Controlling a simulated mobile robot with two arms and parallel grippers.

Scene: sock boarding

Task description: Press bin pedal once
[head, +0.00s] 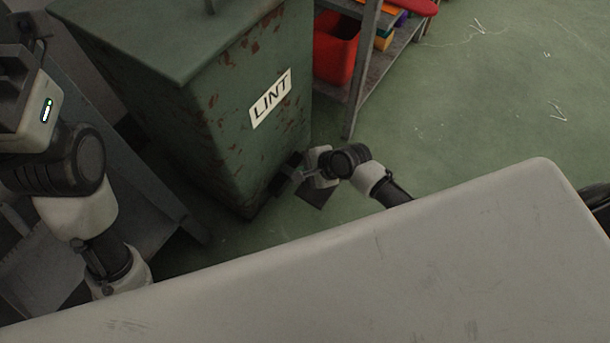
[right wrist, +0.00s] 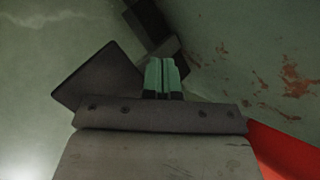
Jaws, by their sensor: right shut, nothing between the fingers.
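The green lint bin (head: 215,125) stands on the floor with its lid down, its paint chipped to rust. A dark flat plate (head: 316,194), which looks like the pedal, shows low by the bin's front. The plate also shows in the right wrist view (right wrist: 98,76), left of the fingertips, with a dark bar (right wrist: 148,22) beyond. My right gripper (head: 292,174) is low beside the bin. Its pale green fingers (right wrist: 163,74) are together and empty, close to the plate; I cannot tell if they touch it. My left gripper (head: 14,72) is raised at the left edge, its jaws unclear.
A grey surface (head: 400,270) fills the foreground, in front of my right arm. A metal shelf (head: 362,70) with a red bin (head: 335,50) stands right of the lint bin. Grey metal panels (head: 150,205) stand at left. The green floor (head: 480,110) at right is mostly clear.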

